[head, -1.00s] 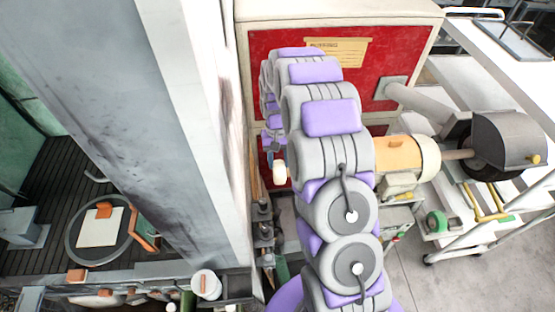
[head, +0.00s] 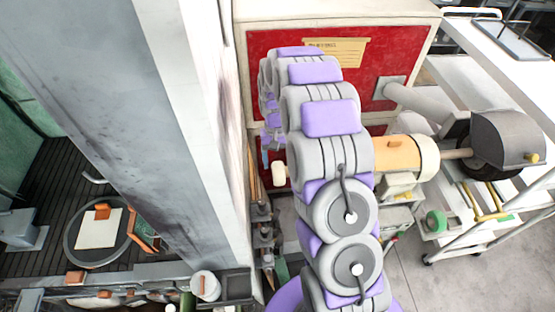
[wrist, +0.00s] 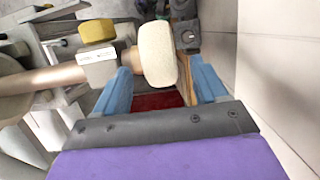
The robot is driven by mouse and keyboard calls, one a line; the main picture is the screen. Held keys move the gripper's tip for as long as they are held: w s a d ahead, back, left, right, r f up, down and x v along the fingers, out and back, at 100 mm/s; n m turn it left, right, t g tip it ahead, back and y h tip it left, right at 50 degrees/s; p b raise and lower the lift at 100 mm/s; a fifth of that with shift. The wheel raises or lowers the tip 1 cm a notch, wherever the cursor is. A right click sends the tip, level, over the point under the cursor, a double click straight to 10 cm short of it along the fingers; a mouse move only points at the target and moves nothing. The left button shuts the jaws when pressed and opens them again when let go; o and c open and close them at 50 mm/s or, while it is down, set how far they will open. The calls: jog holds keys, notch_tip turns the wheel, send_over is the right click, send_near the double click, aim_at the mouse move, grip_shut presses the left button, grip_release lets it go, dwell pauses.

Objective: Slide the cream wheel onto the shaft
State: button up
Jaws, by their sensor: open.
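The cream wheel (head: 279,172) shows just left of my arm in the head view, level with the orange motor (head: 400,153). In the wrist view the cream wheel (wrist: 157,55) stands beyond my gripper (wrist: 160,72), between the lines of its two blue fingers, with gaps at both sides. A short tan piece, likely the shaft (wrist: 128,47), shows at the wheel's left side. How far the wheel sits on it cannot be seen. My gripper is open and empty. In the head view my gripper (head: 272,143) is above the wheel and partly hidden by my arm.
A red-fronted cabinet (head: 400,55) stands behind. A dark guarded wheel (head: 497,150) is at the motor's right end. A grey pillar (head: 180,130) rises close on the left. A white trolley (head: 490,195) stands at right. Tools and holders (head: 263,232) lie below the wheel.

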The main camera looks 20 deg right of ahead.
jog(key=a+b+v, duration=0.1)
jog(key=b+v, duration=0.1)
jog(key=v, duration=1.5)
jog(key=shift+d, duration=0.4)
jog(key=shift+f, duration=0.1)
jog(key=s+a+f+b, duration=0.1)
jog(key=s+f+b, duration=0.5)
jog(key=s, duration=0.7)
jog(key=s+a+f+n+b, duration=0.1)
jog(key=s+f+b, duration=0.5)
jog(key=s, duration=0.8)
jog(key=s+a+f+n+t+b, duration=0.1)
jog(key=s+a+f+b, duration=0.2)
jog(key=s, duration=1)
notch_tip(320, 180, down, 3)
jog(key=b, duration=0.4)
jog(key=shift+h, duration=0.3)
jog(key=shift+s, duration=0.1)
